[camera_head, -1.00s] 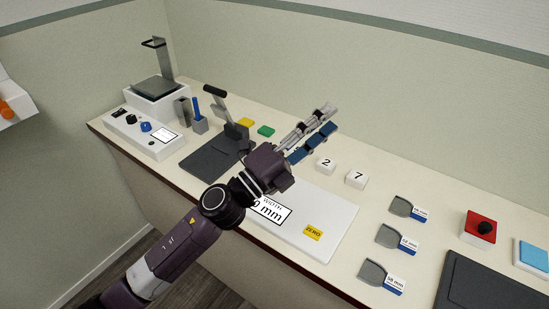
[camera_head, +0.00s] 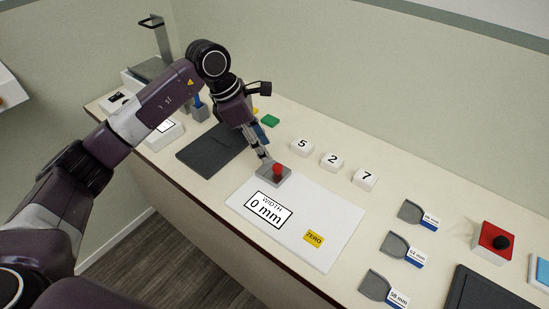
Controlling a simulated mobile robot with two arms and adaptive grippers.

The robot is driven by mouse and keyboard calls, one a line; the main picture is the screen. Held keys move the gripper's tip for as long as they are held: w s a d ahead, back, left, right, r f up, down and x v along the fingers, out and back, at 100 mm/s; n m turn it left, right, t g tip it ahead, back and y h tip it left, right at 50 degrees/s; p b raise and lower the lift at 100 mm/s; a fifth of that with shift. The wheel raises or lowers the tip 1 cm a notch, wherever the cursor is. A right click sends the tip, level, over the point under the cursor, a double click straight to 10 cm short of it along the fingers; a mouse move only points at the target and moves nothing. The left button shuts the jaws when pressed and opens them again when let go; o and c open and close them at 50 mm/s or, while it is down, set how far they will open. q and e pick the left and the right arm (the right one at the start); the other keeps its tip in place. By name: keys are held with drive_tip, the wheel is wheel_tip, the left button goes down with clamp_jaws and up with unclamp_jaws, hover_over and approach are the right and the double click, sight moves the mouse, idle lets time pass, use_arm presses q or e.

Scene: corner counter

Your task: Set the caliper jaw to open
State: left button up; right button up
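A grey block with a red knob (camera_head: 277,170) sits at the far left corner of a white plate (camera_head: 325,213). I take it for the caliper jaw control, but cannot tell its setting. A display (camera_head: 268,210) on the plate reads "WIDTH 0 mm", and a yellow ZERO button (camera_head: 314,239) lies to its right. My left gripper (camera_head: 265,160) points down with its fingertips right at the red knob. I cannot tell whether they touch it or how far apart they are. My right gripper is out of view.
White blocks marked 5 (camera_head: 302,146), 2 (camera_head: 332,161) and 7 (camera_head: 365,178) stand behind the plate. Three labelled grey gauges (camera_head: 374,285) lie to the right. A red box with a black knob (camera_head: 495,242) stands farther right. A dark pad (camera_head: 210,150) lies left.

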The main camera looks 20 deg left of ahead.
sight(277, 166)
use_arm(q)
drive_tip(key=p+x, duration=0.2)
drive_tip(key=x, duration=0.5)
drive_tip(key=shift+s+d+r, duration=0.1)
clamp_jaws()
